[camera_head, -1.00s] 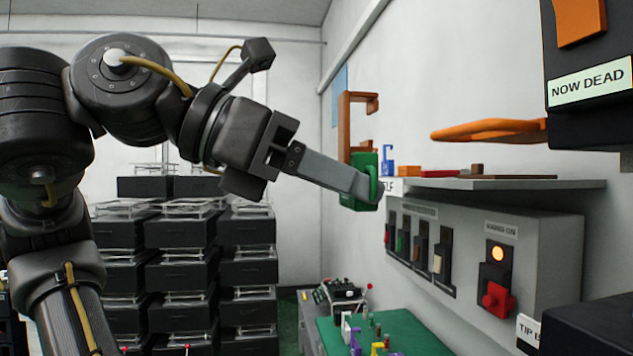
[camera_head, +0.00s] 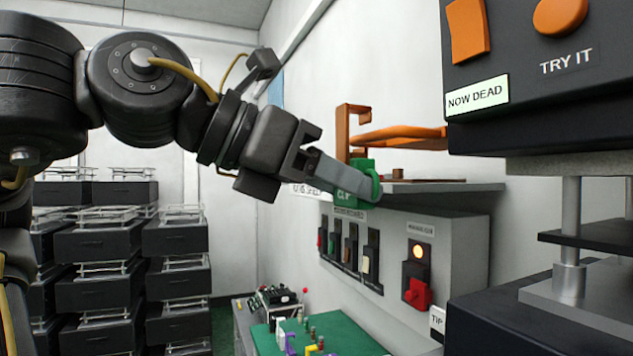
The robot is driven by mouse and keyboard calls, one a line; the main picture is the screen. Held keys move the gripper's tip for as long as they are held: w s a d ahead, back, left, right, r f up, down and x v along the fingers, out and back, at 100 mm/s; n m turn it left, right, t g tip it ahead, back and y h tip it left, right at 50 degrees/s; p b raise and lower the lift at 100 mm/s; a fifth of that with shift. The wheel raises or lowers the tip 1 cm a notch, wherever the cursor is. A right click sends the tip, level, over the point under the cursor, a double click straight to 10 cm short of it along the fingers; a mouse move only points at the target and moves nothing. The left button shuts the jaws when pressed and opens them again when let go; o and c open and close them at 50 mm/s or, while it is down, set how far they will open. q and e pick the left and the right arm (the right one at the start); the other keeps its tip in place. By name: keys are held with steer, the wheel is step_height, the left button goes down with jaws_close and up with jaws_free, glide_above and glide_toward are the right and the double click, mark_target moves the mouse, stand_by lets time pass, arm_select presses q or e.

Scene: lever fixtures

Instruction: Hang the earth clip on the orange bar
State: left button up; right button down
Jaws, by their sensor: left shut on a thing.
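The earth clip is a green block (camera_head: 345,194) with an upright copper-orange hook (camera_head: 342,130) above it, whose top bends to the right. My left gripper (camera_head: 366,187) is shut on the green block and holds it upright near the shelf's left end. The orange bar (camera_head: 405,136) sticks out level above the shelf, to the right of the hook. In the picture the hook's top is a little above the bar and its stem meets the bar's left end. I cannot tell whether they touch. My right gripper is not in view.
A grey shelf (camera_head: 440,187) runs below the bar, with a grey switch panel (camera_head: 453,245) under it. A dark cabinet marked NOW DEAD (camera_head: 540,110) fills the right side. A green-topped bench (camera_head: 265,340) stands below. Black stacked crates (camera_head: 100,245) are at the left.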

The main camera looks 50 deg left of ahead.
arm_select(q)
steer(key=shift+w+d, duration=0.15)
steer(key=shift+w, duration=0.4)
steer(key=shift+w+d, duration=0.15)
steer(key=shift+w, duration=0.35)
steer(key=shift+f+b, duration=0.6)
steer(key=shift+f, duration=0.05)
steer(key=o, duration=1)
steer(key=shift+c, duration=0.2)
steer(key=shift+o, duration=0.4)
steer(key=b+v, duration=0.1)
steer(key=v, duration=1)
